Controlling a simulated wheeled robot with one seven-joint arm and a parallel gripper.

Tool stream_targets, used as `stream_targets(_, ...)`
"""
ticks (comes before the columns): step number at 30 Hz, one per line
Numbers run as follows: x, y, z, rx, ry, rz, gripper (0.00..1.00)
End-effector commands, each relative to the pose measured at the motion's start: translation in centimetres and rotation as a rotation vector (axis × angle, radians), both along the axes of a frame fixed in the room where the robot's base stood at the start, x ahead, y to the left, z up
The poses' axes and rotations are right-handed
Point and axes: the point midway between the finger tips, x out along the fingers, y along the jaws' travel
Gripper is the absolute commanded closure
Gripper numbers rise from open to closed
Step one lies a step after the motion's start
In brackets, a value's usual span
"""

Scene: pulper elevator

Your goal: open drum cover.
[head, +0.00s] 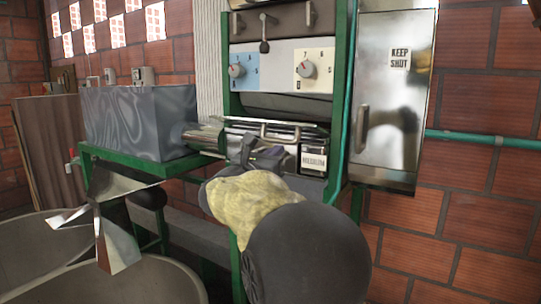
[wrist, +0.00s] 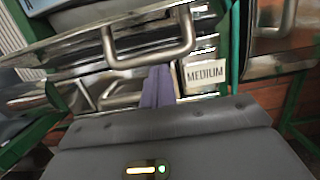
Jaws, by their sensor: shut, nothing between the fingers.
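The shiny metal cover (head: 228,123) is on the front of the green-framed machine, below the dial panel, and looks closed. Its bar handle (head: 280,127) shows in the head view, and a bar handle (wrist: 148,60) crosses the upper middle of the wrist view. My gripper (head: 262,158) is in front of and just below the cover, partly hidden by my own arm. In the wrist view its purple fingers (wrist: 158,86) are together and empty, with the tips just below the handle. I cannot tell whether they touch it.
A "MEDIUM" label (head: 314,161) is right of my gripper. A metal cabinet marked "KEEP SHUT" (head: 397,100) stands at the right, with its own handle (head: 362,129). A grey box (head: 140,120) and large round basins (head: 150,282) are at the left.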

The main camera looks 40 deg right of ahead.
Motion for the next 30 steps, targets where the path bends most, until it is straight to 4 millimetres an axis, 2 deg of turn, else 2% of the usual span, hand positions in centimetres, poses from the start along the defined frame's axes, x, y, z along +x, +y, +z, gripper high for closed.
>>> stream_targets(8, 0.0, 0.1, -0.5, -0.002, -0.001, 0.002, 1.00)
stream_targets(23, -0.1, 0.6, -4.4, -0.001, -0.001, 0.000, 1.00)
stream_targets(30, -1.8, 5.0, -4.4, -0.002, -0.002, 0.006, 1.00)
